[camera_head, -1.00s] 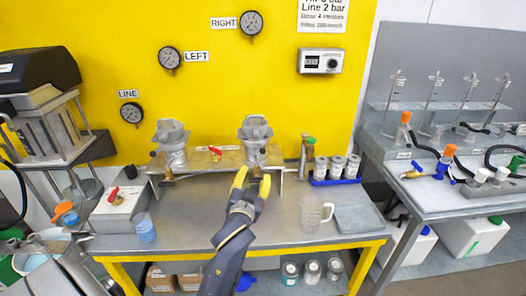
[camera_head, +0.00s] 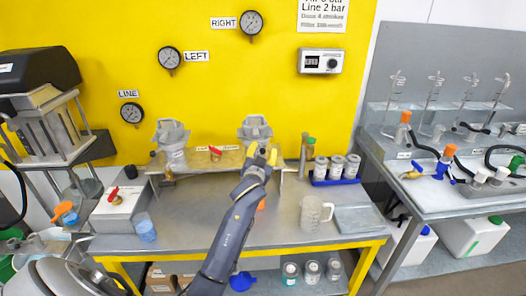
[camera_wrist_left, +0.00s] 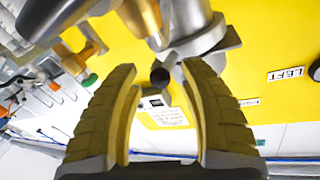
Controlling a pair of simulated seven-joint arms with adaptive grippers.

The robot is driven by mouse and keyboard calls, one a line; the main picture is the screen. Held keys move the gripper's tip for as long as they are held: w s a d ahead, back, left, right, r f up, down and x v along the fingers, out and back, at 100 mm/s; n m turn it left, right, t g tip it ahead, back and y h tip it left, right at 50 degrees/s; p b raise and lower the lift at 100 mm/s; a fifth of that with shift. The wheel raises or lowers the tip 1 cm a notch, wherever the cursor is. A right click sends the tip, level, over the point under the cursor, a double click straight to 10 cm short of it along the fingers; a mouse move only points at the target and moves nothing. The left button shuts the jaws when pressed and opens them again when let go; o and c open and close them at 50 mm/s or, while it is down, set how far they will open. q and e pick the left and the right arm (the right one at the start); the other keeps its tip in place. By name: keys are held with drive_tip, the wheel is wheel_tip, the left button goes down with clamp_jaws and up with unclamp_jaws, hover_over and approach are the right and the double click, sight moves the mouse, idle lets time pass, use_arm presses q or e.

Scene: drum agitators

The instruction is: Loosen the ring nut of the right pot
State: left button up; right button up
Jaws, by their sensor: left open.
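The right pot (camera_head: 255,121) stands at the back of the bench, with a grey lobed collar around its top that looks like the ring nut. My left gripper (camera_head: 263,152) is raised in front of the pot, just below the collar, and hides the lower body. In the left wrist view its two yellow-lined fingers (camera_wrist_left: 162,85) are apart with nothing gripped. A grey metal collar with lugs (camera_wrist_left: 205,42) and a dark round knob (camera_wrist_left: 160,76) show just past the fingertips. Contact cannot be told. My right gripper is not in view.
The left pot (camera_head: 172,135) stands beside it on the same metal rack (camera_head: 210,162), with a red-handled valve (camera_head: 215,152) between them. Jars (camera_head: 337,168) in a blue holder are right of the rack.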

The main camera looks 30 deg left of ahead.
use_arm(q)
drive_tip(key=shift+w+a, duration=0.2)
drive_tip(key=shift+w, duration=0.2)
clamp_jaws()
drive_tip(key=shift+r, duration=0.15)
idle(0.4)
